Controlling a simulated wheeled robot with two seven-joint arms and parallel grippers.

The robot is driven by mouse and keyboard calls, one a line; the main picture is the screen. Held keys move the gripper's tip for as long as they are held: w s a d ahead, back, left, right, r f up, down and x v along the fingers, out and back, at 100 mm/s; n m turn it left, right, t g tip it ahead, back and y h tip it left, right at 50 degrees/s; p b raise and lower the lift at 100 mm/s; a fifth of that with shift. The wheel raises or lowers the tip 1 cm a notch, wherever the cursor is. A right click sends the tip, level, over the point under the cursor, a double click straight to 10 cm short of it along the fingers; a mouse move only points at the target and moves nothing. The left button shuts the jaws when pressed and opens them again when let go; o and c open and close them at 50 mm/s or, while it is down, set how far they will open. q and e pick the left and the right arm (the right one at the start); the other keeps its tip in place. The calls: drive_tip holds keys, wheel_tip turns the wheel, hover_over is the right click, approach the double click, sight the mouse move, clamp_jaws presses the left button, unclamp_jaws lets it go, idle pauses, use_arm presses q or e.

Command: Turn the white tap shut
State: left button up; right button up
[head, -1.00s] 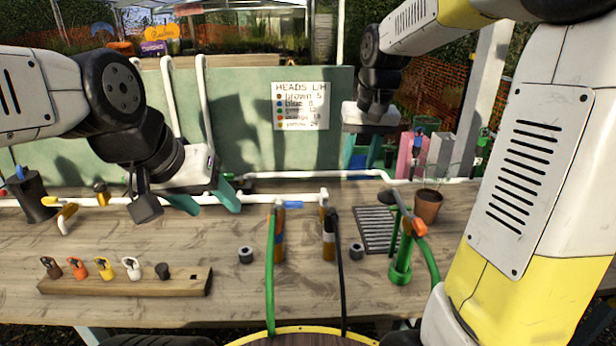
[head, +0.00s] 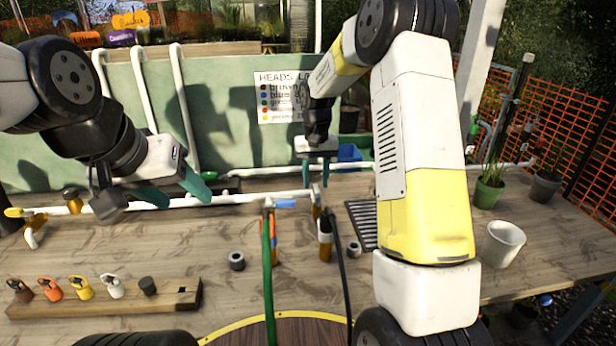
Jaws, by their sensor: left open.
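A white pipe (head: 240,200) runs along the bench. Near its right end stands an upright brass fitting (head: 316,207), its top close to my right gripper's fingers; I cannot make out a white handle clearly there. My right gripper (head: 316,183) points down over this fitting, its two teal fingers apart; I cannot tell whether they touch it. My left gripper (head: 187,202) is open and empty over the pipe, left of the middle. A tap with a blue lever (head: 286,204) stands just left of the fitting. A yellow-handled tap (head: 14,212) is at the far left.
A green hose (head: 268,280) and a black hose (head: 341,270) hang toward the front edge. A wooden rack (head: 110,300) holds several coloured pieces at front left. A grey ring (head: 237,261) lies on the bench. A white pot (head: 502,243) stands at right. My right arm hides part of the bench.

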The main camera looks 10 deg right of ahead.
drive_tip(key=shift+f, duration=0.75)
clamp_jaws()
idle(0.9)
